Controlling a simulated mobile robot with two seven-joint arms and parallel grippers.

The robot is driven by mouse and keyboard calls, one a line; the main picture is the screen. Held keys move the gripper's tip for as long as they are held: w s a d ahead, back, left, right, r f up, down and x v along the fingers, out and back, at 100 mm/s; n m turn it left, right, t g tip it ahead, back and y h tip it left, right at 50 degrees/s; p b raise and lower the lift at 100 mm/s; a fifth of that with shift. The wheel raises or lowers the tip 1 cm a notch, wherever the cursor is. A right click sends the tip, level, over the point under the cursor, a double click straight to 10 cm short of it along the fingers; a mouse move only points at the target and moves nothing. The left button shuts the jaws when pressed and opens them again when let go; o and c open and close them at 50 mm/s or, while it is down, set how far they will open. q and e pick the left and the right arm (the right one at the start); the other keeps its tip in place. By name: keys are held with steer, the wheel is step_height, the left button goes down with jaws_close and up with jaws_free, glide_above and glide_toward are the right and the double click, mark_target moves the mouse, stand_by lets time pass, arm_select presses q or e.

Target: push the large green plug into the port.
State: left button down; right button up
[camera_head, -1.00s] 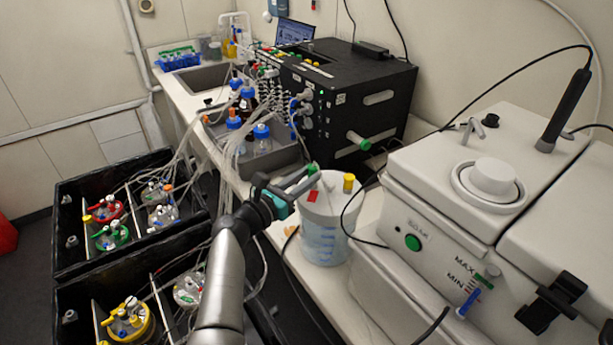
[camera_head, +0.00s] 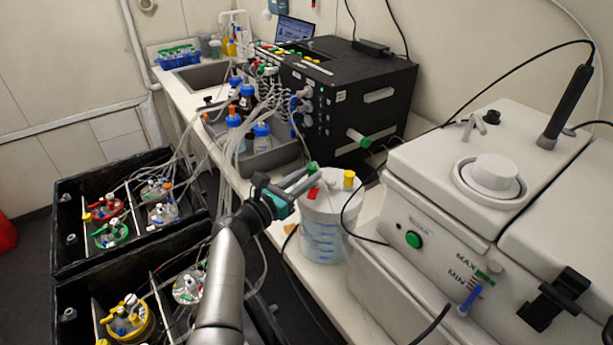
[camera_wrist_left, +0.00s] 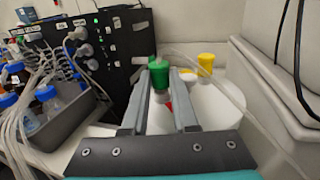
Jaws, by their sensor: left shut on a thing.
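The large green plug (camera_wrist_left: 159,76) is between the two grey fingers of my left gripper (camera_wrist_left: 162,70) in the left wrist view. My left gripper is shut on it. In the head view the left gripper (camera_head: 302,181) reaches over the lid of a white container (camera_head: 326,238), and the green plug's top (camera_head: 313,167) shows at the fingertips. The plug is upright over the lid, with its lower part near a red patch. The port is hidden by the plug and fingers, so I cannot tell how deep the plug sits. My right gripper is not in view.
A yellow plug (camera_head: 348,180) stands on the same lid, right of the fingers. A black box (camera_head: 345,95) with a green-ended cylinder (camera_head: 358,138) stands behind. A white machine (camera_head: 430,215) is close on the right. Tubes and a grey bottle tray (camera_head: 262,160) are at left.

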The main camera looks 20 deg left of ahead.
arm_select(q)
steer(key=shift+f+b, duration=0.4)
steer(key=shift+f, duration=0.1)
steer(key=c, duration=0.6)
jaws_free()
steer(key=v, duration=1.5)
steer(key=shift+a, duration=0.2)
steer(key=shift+s, duration=0.15)
